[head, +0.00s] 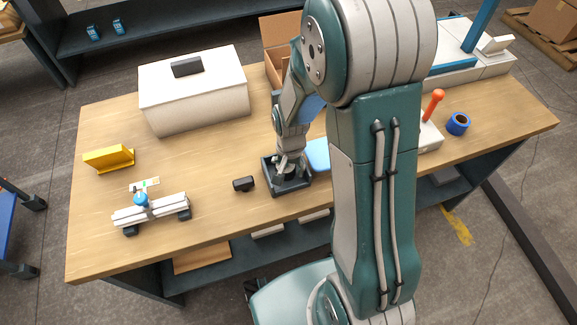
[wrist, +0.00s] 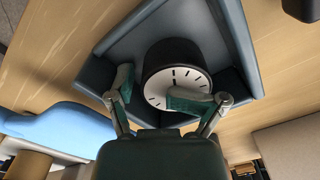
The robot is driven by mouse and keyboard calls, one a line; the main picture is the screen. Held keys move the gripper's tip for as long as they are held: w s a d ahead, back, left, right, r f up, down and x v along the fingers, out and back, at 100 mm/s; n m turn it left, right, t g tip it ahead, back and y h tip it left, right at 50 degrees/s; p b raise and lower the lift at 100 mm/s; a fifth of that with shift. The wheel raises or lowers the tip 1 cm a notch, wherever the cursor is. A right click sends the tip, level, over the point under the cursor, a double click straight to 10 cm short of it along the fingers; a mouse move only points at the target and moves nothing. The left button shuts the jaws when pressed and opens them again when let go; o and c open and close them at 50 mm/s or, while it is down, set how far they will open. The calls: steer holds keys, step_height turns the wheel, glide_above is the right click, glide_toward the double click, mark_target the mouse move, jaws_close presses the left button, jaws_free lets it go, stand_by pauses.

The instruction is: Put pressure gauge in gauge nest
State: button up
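The pressure gauge (wrist: 182,76), with a black rim and a white dial, sits inside the square dark grey-blue gauge nest (wrist: 128,45) in the wrist view. It is near one corner of the nest, dial facing the camera. My gripper (wrist: 153,91) is at the gauge with its fingers apart. One green fingertip is at the left edge of the gauge; the other overlaps the dial. I see no clear grip on it. In the head view my gripper (head: 284,165) points down into the nest (head: 290,189) on the workbench; the gauge is mostly hidden there.
A small black part (head: 243,184) lies just left of the nest. A blue item (head: 317,154) lies close on its right. A white valve-like assembly (head: 152,210), yellow bracket (head: 108,158) and white box (head: 194,92) stand further left.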

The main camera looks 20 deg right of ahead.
steer(key=shift+w+a+r, duration=0.1)
steer(key=shift+w+a, duration=0.15)
steer(key=shift+a, duration=0.4)
step_height(320, 180, up, 12)
steer(key=s+r+n+t, duration=0.5)
steer(key=s+r+n, duration=0.1)
steer(key=s+r, duration=0.8)
steer(key=shift+s+r+n+t, duration=0.25)
steer(key=shift+r+n+t, duration=0.15)
